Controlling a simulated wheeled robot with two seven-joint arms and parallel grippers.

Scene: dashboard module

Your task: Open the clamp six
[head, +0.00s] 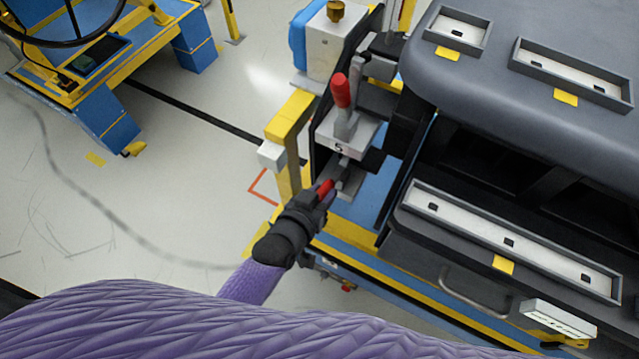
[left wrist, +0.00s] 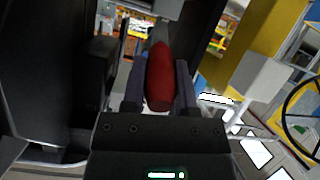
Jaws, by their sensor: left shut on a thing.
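The clamp in my left gripper has a red handle (head: 325,189), which also shows large in the left wrist view (left wrist: 160,78). My left gripper (head: 322,192) is shut on this red handle, with a finger on each side of it in the left wrist view. The clamp's number is not readable. A second clamp with an upright red handle (head: 341,90) stands just above it in the head view, on a grey block marked 5 (head: 338,146). My right gripper is not in view.
The dark dashboard module (head: 530,90) with grey trays fills the right side. A yellow post (head: 285,150) stands close left of the clamps. A blue and yellow cart with a steering wheel (head: 75,40) is at the upper left. Open floor (head: 170,180) lies between.

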